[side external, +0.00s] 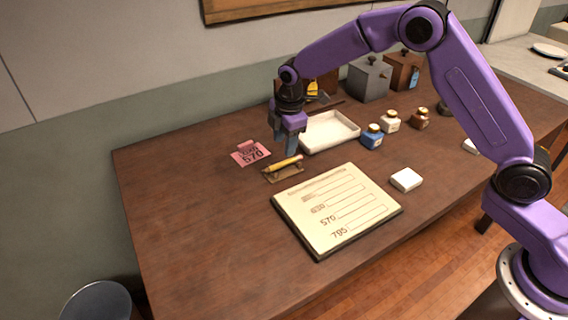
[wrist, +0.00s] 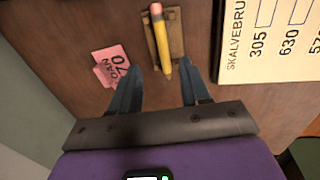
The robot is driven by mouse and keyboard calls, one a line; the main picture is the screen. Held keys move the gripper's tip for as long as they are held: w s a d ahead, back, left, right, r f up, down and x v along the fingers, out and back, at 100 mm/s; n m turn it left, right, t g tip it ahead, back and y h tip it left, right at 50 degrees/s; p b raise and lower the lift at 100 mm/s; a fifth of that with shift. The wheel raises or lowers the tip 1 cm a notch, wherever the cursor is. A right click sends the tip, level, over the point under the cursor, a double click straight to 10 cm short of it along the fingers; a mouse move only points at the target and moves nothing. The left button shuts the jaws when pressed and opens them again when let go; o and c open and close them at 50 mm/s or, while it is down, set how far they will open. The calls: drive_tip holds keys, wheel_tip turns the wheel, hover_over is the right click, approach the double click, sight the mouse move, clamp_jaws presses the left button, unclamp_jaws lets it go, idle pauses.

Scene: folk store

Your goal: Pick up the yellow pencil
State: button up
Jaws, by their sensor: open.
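The yellow pencil (side external: 284,163) lies on a small brown wooden rest (side external: 270,177) on the dark wooden table. In the wrist view the pencil (wrist: 161,42) runs lengthwise on the rest (wrist: 177,28), its pink eraser end at the top. Its lower tip points down between the fingers. My gripper (side external: 288,146) is above the table, just behind the pencil. In the wrist view my gripper (wrist: 158,84) is open with nothing held, its two blue fingers either side of the pencil's lower end. Any contact with the pencil cannot be told.
A cream board (side external: 290,205) lies in front. A white tray (side external: 350,138), small bottles (side external: 372,137) and a white block (side external: 406,180) are to the right. The table's left front is clear.

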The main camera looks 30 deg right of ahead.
sight(285, 161)
drive_tip(key=shift+w+d+f, duration=0.1)
drive_tip(key=shift+w+f, duration=0.05)
drive_tip(key=shift+f, duration=1.45)
drive_tip(key=shift+w+d+f, duration=0.1)
drive_tip(key=shift+f, duration=1.5)
clamp_jaws()
